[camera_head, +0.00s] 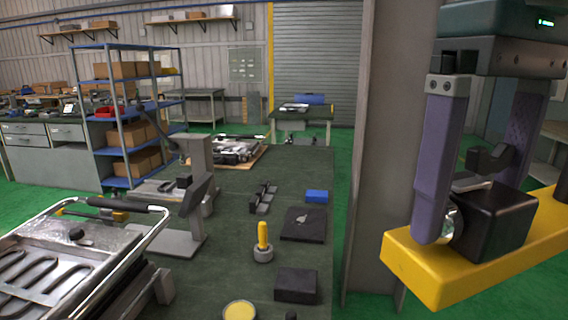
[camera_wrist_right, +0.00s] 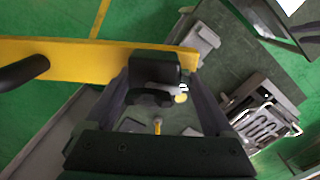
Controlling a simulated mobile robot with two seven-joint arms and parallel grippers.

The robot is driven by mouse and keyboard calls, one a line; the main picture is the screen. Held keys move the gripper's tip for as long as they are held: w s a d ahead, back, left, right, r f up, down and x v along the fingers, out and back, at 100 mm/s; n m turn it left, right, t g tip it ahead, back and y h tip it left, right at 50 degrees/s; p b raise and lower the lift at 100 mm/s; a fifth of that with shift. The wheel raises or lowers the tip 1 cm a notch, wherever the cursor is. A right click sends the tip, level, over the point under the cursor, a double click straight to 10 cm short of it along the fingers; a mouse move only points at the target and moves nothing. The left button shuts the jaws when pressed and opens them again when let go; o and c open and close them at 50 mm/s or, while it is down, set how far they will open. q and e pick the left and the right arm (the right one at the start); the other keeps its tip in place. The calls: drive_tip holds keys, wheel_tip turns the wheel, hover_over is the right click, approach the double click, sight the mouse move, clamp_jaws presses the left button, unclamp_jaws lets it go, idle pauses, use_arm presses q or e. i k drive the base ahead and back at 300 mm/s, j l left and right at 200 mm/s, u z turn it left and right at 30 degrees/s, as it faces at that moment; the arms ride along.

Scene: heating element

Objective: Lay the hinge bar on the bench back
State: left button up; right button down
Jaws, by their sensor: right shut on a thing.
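My right gripper (camera_head: 474,208) is shut on the black block of a thick yellow bar (camera_head: 420,265), which I take to be the hinge bar. The bar is held in the air at the right of the head view, beside the bench (camera_head: 230,190), and runs out of the right edge. In the right wrist view the bar (camera_wrist_right: 70,52) extends to the left, with the black block (camera_wrist_right: 150,95) between the fingers and a dark rounded handle (camera_wrist_right: 22,73) farther along. The dark green bench top lies lower, to the left of the bar. My left gripper is not in view.
A metal tray with a heating coil (camera_head: 60,265) and grey stands (camera_head: 185,215) occupy the bench's left side.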

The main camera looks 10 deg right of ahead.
sight(305, 161)
drive_tip(key=z, duration=4.95)
drive_tip(key=k+j+z, duration=0.25)
drive_tip(key=k+z, duration=0.6)
drive_tip(key=k, duration=1)
drive_tip(key=k+j+u, duration=0.1)
drive_tip(key=k, duration=0.75)
drive_tip(key=k+j, duration=0.1)
drive_tip(key=k, duration=0.7)
drive_tip(key=k+j+u, duration=0.1)
drive_tip(key=k, duration=0.75)
drive_tip(key=k+u, duration=0.15)
drive_tip(key=u, duration=3.55)
